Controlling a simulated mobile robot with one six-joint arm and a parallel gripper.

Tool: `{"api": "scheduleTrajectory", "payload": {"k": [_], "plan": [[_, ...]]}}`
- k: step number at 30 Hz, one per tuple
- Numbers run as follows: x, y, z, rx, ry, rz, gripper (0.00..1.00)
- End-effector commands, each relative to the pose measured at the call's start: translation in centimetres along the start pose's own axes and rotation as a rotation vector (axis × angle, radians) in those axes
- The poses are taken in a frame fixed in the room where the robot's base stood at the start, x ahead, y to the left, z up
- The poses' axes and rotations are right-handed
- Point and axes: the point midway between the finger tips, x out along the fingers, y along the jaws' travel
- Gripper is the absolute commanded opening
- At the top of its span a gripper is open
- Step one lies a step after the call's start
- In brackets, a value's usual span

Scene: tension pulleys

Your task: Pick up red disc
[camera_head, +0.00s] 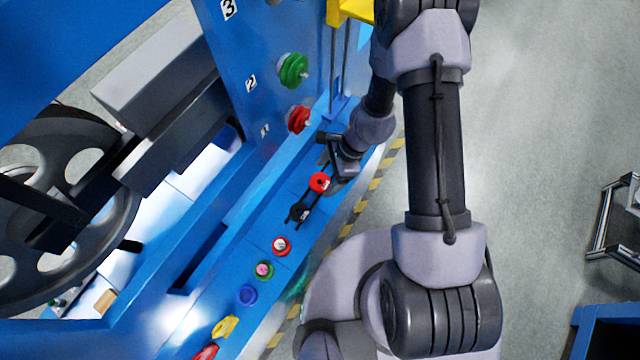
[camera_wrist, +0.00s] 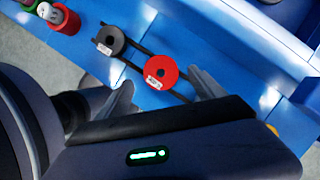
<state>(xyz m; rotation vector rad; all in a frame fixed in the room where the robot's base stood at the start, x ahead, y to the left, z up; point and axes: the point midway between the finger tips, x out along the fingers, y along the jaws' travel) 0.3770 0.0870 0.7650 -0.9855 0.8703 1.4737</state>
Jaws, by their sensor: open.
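The red disc (camera_head: 320,183) with a dark centre hole lies on the blue ledge, just in front of my gripper (camera_head: 337,170). In the wrist view the red disc (camera_wrist: 160,73) has a small white label and sits between and slightly beyond the two fingertips of my gripper (camera_wrist: 165,95). My gripper is open, and no contact with the disc is visible. A dark grey disc (camera_wrist: 111,40) with a white label sits next to the red one; a dark belt or strip runs past both discs.
On the ledge (camera_head: 262,222) stand several more items: a red-and-white one (camera_head: 281,246), a green-and-pink one (camera_head: 264,270), a blue one (camera_head: 247,295) and a yellow one (camera_head: 225,327). A red pulley (camera_head: 299,119) and a green pulley (camera_head: 293,70) project from the blue panel nearby.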

Motion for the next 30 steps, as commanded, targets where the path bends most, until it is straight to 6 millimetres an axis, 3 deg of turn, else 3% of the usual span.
{"api": "scheduleTrajectory", "payload": {"k": [1,3,11,23,30], "plan": [[1.4,-0.1,-0.2,-0.001,0.0,0.002,0.78],[2.4,0.0,-0.2,0.0,0.0,0.002,0.78],[2.6,-0.1,0.0,0.0,0.0,-0.001,0.78],[2.6,-0.1,0.0,0.0,0.0,-0.001,0.02],[2.6,-0.1,0.0,0.0,-0.001,-0.001,0.0]]}}
